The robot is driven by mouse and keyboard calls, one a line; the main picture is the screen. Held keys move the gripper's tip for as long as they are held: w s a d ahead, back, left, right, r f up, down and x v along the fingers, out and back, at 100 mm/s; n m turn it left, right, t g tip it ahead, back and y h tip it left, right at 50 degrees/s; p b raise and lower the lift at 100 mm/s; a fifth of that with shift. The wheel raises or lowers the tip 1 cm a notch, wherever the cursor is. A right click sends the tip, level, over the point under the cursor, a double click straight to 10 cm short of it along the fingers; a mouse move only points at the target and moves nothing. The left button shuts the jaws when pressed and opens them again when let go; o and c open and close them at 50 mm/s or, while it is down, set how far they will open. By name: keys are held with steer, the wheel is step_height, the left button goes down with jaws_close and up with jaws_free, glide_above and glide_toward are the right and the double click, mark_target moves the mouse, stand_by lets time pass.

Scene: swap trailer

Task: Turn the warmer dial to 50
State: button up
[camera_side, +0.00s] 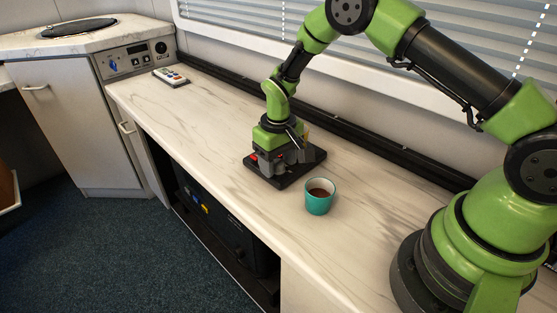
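A flat black square base (314,161), which looks like the warmer, lies on the white marbled counter. My gripper (279,167) points down right over it, at or just above its surface. A small red part (255,157) shows at the gripper's left side; I cannot tell whether it belongs to the gripper or the warmer. The dial and its setting are not visible, likely hidden by the gripper. The fingers are too small and overlapped to show whether they are open or shut. A teal cup (318,203) with dark drink stands upright just in front of the base, apart from it.
A panel (138,57) with knobs is on the left cabinet below a round hob (79,28). A black rail (370,147) runs along the wall. The counter (190,110) between remote and base is clear.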

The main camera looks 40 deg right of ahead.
step_height(320, 180, up, 10)
stand_by(0.7)
step_height(320, 180, up, 8)
steer(key=t, duration=0.2)
glide_above(279, 162)
steer(key=s, duration=0.3)
steer(key=s+a+r+m+t+y, duration=0.1)
steer(key=s+r+m+t, duration=0.1)
steer(key=s+r, duration=0.55)
steer(key=s+a+r+m+t+y, duration=0.1)
steer(key=s+r+t, duration=0.1)
steer(key=s, duration=1)
steer(key=shift+s+r+t, duration=0.35)
steer(key=shift+t, duration=0.25)
